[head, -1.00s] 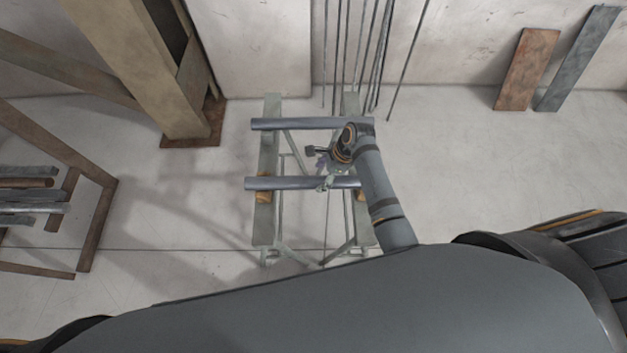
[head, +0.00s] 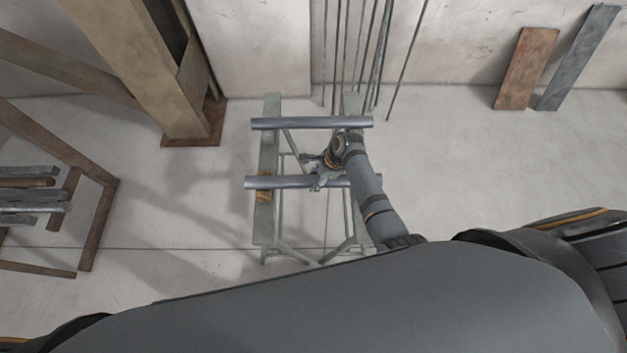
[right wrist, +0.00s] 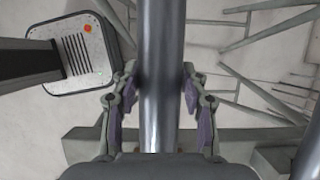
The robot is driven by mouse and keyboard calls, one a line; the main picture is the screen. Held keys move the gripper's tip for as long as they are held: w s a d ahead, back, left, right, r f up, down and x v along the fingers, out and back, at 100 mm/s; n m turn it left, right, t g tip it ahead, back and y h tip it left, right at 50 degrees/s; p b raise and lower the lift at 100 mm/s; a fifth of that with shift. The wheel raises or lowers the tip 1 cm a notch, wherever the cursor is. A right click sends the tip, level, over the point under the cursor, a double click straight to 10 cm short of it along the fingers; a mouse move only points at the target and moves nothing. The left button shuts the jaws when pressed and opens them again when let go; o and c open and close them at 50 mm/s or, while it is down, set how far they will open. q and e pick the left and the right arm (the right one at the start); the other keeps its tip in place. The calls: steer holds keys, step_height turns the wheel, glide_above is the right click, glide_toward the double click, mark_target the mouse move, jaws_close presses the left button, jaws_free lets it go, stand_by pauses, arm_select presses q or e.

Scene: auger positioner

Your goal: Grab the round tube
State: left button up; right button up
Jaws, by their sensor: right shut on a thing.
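A long grey round tube (head: 285,182) lies across the near part of a pale metal stand. My right gripper (head: 318,181) is at this tube, right of its middle. In the right wrist view the tube (right wrist: 160,60) runs between the two fingers, and the gripper (right wrist: 160,105) is shut on it. The tube looks still at the height of the stand. A second grey tube (head: 290,123) lies parallel across the far part of the stand, apart from the gripper. My left gripper is not in view.
Several thin rods (head: 378,60) lean on the wall behind. A rusty rack (head: 98,225) with bars stands at left. The floor at right is clear.

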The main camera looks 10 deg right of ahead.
jaws_close()
steer(key=shift+r, duration=0.1)
steer(key=shift+w, duration=0.1)
steer(key=shift+r, duration=0.9)
steer(key=v, duration=0.2)
steer(key=d+v, duration=0.1)
steer(key=v, duration=0.5)
steer(key=shift+d+f+b, duration=0.35)
steer(key=shift+d+f, duration=0.05)
steer(key=d+r, duration=0.2)
steer(key=d, duration=0.2)
steer(key=s+d+r+b, duration=0.1)
steer(key=d+r, duration=0.1)
steer(key=d, duration=0.3)
steer(key=shift+s+r+b, duration=0.2)
steer(key=shift+r+b, duration=0.05)
steer(key=shift+b, duration=0.05)
